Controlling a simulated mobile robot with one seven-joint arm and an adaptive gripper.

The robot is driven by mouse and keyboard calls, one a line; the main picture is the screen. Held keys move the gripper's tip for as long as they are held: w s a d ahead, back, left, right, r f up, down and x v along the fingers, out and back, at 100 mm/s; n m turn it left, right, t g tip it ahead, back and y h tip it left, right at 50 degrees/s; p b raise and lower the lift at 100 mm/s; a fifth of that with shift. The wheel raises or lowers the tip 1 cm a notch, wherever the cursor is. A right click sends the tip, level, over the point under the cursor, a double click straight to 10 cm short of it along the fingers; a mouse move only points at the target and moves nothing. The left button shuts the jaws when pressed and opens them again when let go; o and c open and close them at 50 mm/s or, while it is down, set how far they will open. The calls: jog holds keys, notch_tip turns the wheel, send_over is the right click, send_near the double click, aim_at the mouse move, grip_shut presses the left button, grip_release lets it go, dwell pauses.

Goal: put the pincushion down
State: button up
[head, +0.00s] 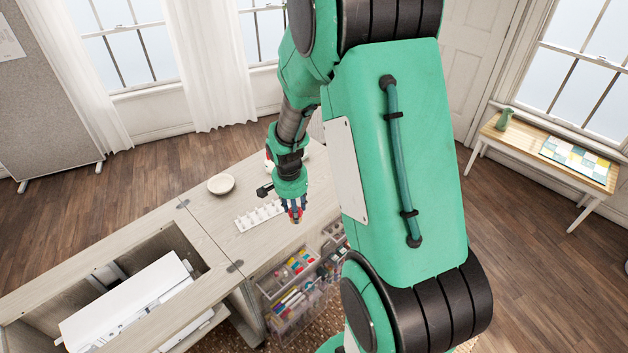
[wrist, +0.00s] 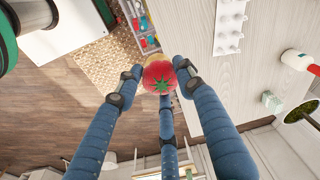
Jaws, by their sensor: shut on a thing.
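The pincushion (wrist: 158,76) is a red, tomato-like ball with a green star-shaped top. My gripper (wrist: 160,85) has its blue fingers closed around it in the wrist view. In the head view my gripper (head: 294,208) hangs fingers-down by the front edge of the pale wooden cabinet top (head: 215,215), with a bit of red pincushion (head: 295,214) between the fingers. In the wrist view the pincushion appears beside the cabinet top's edge. I cannot tell its exact height above the top.
A white pegged rack (head: 258,215) lies on the top left of my gripper. A shallow round bowl (head: 221,184) stands farther back. Open drawers of coloured supplies (head: 295,270) are below the front edge. The sewing machine (head: 130,300) lies in the well at left.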

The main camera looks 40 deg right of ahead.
jog(key=w+d+f+m+p, duration=0.1)
jog(key=w+d+m, duration=0.15)
jog(key=d, duration=0.65)
jog(key=w+d+f+m+p, duration=0.1)
jog(key=w+d+m, duration=0.15)
jog(key=d, duration=0.55)
jog(key=f, duration=0.5)
jog(key=shift+w+d+b, duration=0.1)
jog(key=shift+w+b, duration=0.2)
jog(key=w+d, duration=0.3)
jog(key=w, duration=0.1)
jog(key=w+d+f+b, duration=0.1)
jog(key=w+d, duration=0.2)
jog(key=w, duration=0.1)
jog(key=w+d+b, duration=0.1)
jog(key=w+d, duration=0.1)
jog(key=w, duration=0.2)
jog(key=shift+w+d+f, duration=0.2)
jog(key=shift+d+f, duration=0.05)
jog(key=shift+d, duration=0.15)
jog(key=shift+w+d, duration=0.3)
jog(key=shift+w, duration=0.1)
jog(key=shift+s+f+b, duration=0.1)
jog(key=shift+f+b, duration=0.55)
jog(key=shift+f, duration=1.1)
